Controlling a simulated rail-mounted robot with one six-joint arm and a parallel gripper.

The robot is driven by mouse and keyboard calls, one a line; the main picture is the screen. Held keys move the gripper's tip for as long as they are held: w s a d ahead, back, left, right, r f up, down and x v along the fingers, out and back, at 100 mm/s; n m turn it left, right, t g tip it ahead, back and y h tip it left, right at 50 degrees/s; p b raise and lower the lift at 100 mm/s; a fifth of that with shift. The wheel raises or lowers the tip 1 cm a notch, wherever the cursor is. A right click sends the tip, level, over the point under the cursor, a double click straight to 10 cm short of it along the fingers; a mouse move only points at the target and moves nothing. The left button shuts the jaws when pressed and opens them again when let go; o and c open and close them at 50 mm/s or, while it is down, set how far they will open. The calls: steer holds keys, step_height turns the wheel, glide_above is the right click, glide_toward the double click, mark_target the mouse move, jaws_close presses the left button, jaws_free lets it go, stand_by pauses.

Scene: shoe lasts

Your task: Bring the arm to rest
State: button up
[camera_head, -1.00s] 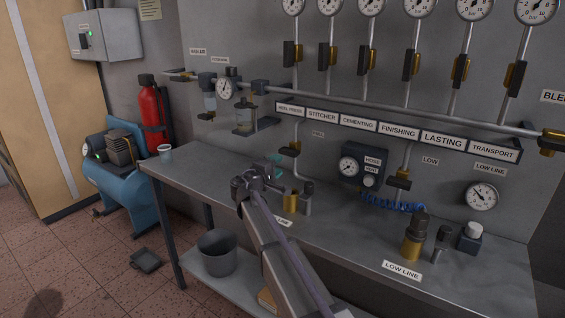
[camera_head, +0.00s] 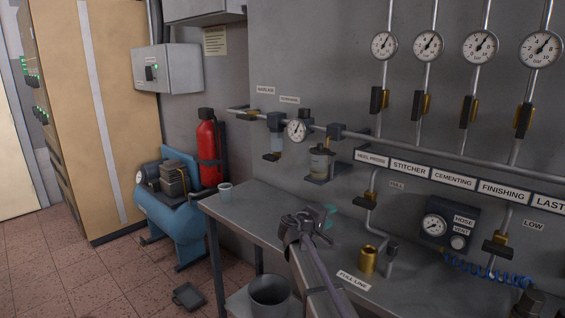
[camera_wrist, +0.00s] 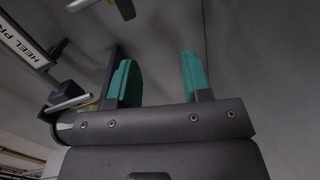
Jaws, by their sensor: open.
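My gripper (camera_head: 328,215) is above the metal workbench (camera_head: 248,203) in the head view, with the grey wall behind it. The wrist view shows its two teal fingers (camera_wrist: 158,80) apart with nothing between them. Part of the heel-press label and a brass-coloured piece show beyond the fingers in the wrist view. My arm comes up from the bottom of the head view and hides part of the bench.
A brass fitting (camera_head: 368,259) stands on the bench right of my gripper, beside a grey pipe elbow. A small cup (camera_head: 225,192) is at the bench's left end. Pipes, labels and gauges (camera_head: 383,46) line the wall. A bucket (camera_head: 269,291) sits below.

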steer(key=s+d+f+m+g, duration=0.1)
steer(key=s+d, duration=0.1)
steer(key=s, duration=0.1)
steer(key=s+d+m+g+y+p, duration=0.1)
steer(key=s, duration=0.3)
steer(key=s+d+f+m+g+p, duration=0.1)
steer(key=s+d+g, duration=0.1)
steer(key=s, duration=0.1)
steer(key=shift+s+d+f+y, duration=0.2)
steer(key=shift+d+f+y, duration=0.1)
steer(key=s+g+y+p, duration=0.1)
steer(key=s, duration=0.2)
steer(key=s+d+f+m+g+y, duration=0.1)
steer(key=s, duration=0.2)
steer(key=s+m+g+p, duration=0.1)
steer(key=s, duration=0.2)
steer(key=shift+s+d+f+y+p, duration=0.15)
steer(key=shift+d+f+y+p, duration=0.2)
steer(key=shift+d+y, duration=0.05)
steer(key=s+a+m+g+y+p, duration=0.1)
steer(key=s+a+g+y, duration=0.1)
steer(key=s, duration=0.6)
steer(key=s+a+f+m+g+y+p, duration=0.1)
steer(key=s+a+g+y+p, duration=0.1)
steer(key=s+y, duration=0.3)
steer(key=s, duration=0.4)
steer(key=shift+s+a, duration=0.3)
